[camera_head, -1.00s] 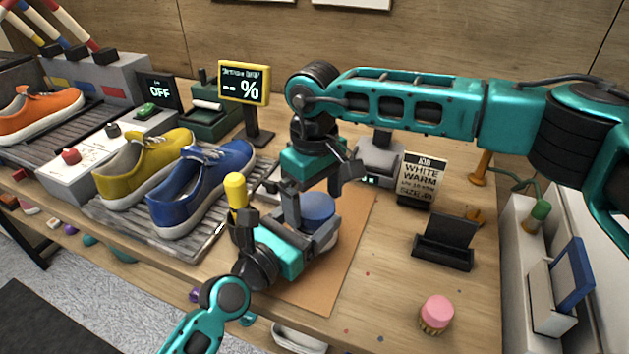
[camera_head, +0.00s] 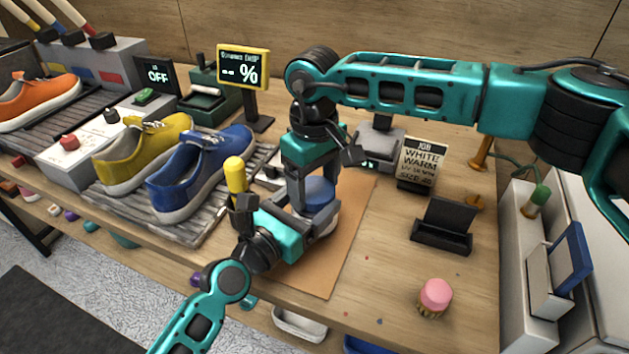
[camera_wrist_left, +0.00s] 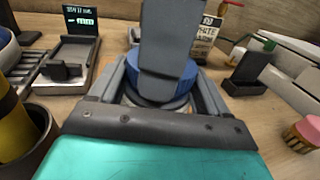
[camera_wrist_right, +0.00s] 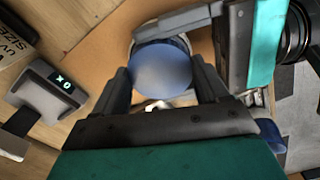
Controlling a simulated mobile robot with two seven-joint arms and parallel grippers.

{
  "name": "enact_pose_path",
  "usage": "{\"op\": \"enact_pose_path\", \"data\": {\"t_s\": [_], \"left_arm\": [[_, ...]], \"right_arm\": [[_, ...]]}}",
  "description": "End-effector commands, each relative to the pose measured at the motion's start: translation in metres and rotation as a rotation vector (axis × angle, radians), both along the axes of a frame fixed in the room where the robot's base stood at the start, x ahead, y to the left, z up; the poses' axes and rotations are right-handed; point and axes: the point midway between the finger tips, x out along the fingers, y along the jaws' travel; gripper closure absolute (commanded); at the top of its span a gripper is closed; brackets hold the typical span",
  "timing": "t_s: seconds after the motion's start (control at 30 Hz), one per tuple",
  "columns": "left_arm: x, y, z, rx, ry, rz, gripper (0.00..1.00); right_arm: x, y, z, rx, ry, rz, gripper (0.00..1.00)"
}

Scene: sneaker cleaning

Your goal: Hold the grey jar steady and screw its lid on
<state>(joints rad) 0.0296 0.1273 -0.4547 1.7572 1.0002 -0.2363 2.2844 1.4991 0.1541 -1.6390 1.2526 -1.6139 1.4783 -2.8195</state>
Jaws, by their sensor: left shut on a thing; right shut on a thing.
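The grey jar (camera_head: 329,222) stands on the brown mat (camera_head: 340,262), its body mostly hidden by my grippers. The round blue lid (camera_head: 319,193) sits on top of it; the lid also shows in the right wrist view (camera_wrist_right: 160,68). I cannot tell how far it is threaded. My left gripper (camera_head: 312,218) comes in low from the left and is shut around the jar's body. My right gripper (camera_wrist_right: 163,80) comes from above and is shut on the lid, with a finger on each side. One right finger hides part of the lid in the left wrist view (camera_wrist_left: 183,78).
A cup with a yellow-handled tool (camera_head: 235,178) stands close beside my left wrist. Yellow and blue shoes (camera_head: 200,170) rest on a slatted rack at left. A white-warm sign (camera_head: 421,165), black holder (camera_head: 443,228) and pink-topped brush (camera_head: 435,296) stand at right, with bare table between.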

Motion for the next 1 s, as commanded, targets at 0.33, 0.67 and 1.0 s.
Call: {"op": "enact_pose_path", "data": {"t_s": [0.33, 0.67, 1.0], "left_arm": [[-0.0018, -0.0005, -0.0071, 0.007, 0.015, -0.005, 1.00], [-0.0016, -0.0005, -0.0070, 0.006, 0.014, -0.005, 1.00], [-0.0016, -0.0005, -0.0070, 0.007, 0.014, -0.005, 1.00]], "right_arm": [[-0.0010, 0.0011, -0.0004, 0.003, 0.002, -0.274, 0.63], [-0.0011, 0.0013, -0.0004, 0.003, 0.002, -0.279, 0.21], [-0.0006, 0.0010, -0.0004, 0.003, 0.000, -0.279, 0.01]]}}
